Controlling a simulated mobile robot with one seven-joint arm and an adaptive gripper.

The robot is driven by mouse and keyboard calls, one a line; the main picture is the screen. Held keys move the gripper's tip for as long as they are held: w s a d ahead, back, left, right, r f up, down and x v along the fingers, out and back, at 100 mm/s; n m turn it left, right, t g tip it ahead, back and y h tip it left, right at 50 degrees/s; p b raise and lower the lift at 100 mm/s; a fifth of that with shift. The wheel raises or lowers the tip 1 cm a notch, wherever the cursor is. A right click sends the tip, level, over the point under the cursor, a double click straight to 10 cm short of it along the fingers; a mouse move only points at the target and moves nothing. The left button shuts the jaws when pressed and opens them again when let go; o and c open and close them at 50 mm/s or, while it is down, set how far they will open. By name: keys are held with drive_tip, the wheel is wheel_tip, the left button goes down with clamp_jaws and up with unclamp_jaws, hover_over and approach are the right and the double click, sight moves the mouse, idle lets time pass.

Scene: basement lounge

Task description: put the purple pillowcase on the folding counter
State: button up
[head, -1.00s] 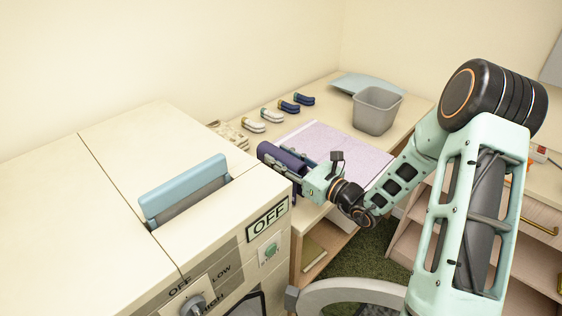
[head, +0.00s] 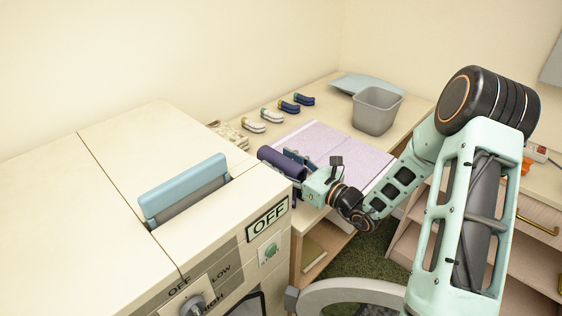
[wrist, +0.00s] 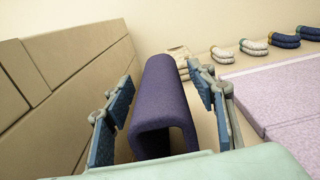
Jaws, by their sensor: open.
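The purple pillowcase (head: 283,162) is a dark, folded, arch-shaped bundle at the near left end of the wooden folding counter (head: 327,92), beside the cream machine. In the wrist view the pillowcase (wrist: 160,100) stands between the two fingers of my gripper (wrist: 163,105), with a visible gap on each side. My gripper (head: 296,164) is open around it in the head view. The pillowcase appears to rest on the counter, but its underside is hidden by the machine and my gripper.
A lilac mat (head: 345,150) covers the counter's middle. Several rolled cloths (head: 270,115) line the wall side, near a stack of folded cloths (head: 230,133). A grey bin (head: 377,110) and a pale blue folded cloth (head: 365,84) are at the far end. The cream machine (head: 130,170) stands left.

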drive_tip(key=shift+r, duration=0.2)
drive_tip(key=b+v, duration=0.1)
drive_tip(key=v, duration=1.1)
drive_tip(key=shift+r, duration=0.1)
